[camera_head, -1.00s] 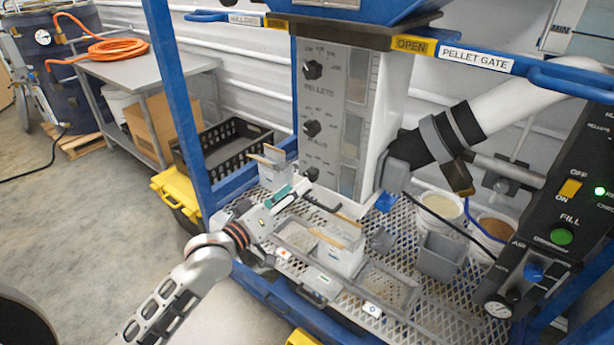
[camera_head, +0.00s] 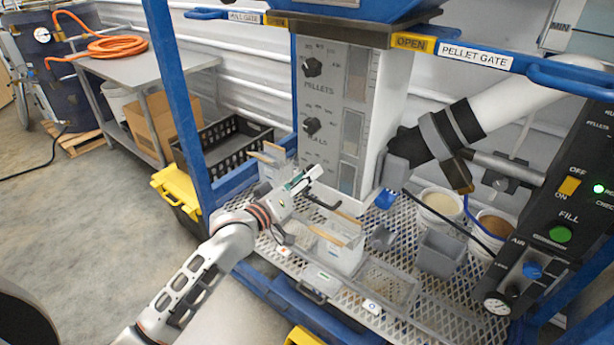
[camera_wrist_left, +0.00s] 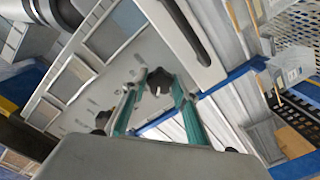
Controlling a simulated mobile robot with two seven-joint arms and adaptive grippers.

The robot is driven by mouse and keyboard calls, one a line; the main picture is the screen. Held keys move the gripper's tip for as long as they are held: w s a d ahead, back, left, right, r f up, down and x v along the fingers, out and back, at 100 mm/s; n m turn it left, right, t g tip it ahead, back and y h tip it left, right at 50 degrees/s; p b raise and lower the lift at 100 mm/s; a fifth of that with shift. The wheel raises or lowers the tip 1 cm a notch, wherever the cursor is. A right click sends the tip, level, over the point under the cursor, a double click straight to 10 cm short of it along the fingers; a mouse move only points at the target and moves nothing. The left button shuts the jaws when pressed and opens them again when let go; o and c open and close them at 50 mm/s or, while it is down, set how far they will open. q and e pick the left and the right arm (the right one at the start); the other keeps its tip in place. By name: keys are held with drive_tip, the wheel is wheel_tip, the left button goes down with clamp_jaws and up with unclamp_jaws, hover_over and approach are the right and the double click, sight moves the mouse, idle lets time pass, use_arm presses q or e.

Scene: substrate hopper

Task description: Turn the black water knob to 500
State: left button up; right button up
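The hopper's grey front panel (camera_head: 330,130) carries a column of black knobs. The upper one (camera_head: 312,67) is by the PELLETS label and the middle one (camera_head: 311,126) is below it. The lowest, the black water knob, is hidden behind my left gripper (camera_head: 314,174) in the head view. In the left wrist view, a black knob (camera_wrist_left: 158,82) with a white mark lies between the teal fingertips of my left gripper (camera_wrist_left: 159,85), which are apart on either side of it. I cannot tell whether they touch it. My right gripper is out of view.
Clear bins (camera_head: 340,252) and grey cups (camera_head: 440,252) stand on the mesh shelf (camera_head: 440,305) below the panel. Two white buckets (camera_head: 440,206) (camera_head: 492,232) stand to the right. A blue upright post (camera_head: 178,90) rises left of the panel.

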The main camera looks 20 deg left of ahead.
use_arm(q)
drive_tip(key=shift+m, duration=0.3)
drive_tip(key=m+p, duration=0.1)
drive_tip(key=m, duration=0.2)
drive_tip(key=shift+m, duration=0.3)
drive_tip(key=m, duration=0.3)
drive_tip(key=shift+m, duration=0.3)
drive_tip(key=m, duration=0.4)
drive_tip(key=shift+a, duration=0.1)
drive_tip(key=shift+m, duration=1.9)
drive_tip(key=o, duration=1.1)
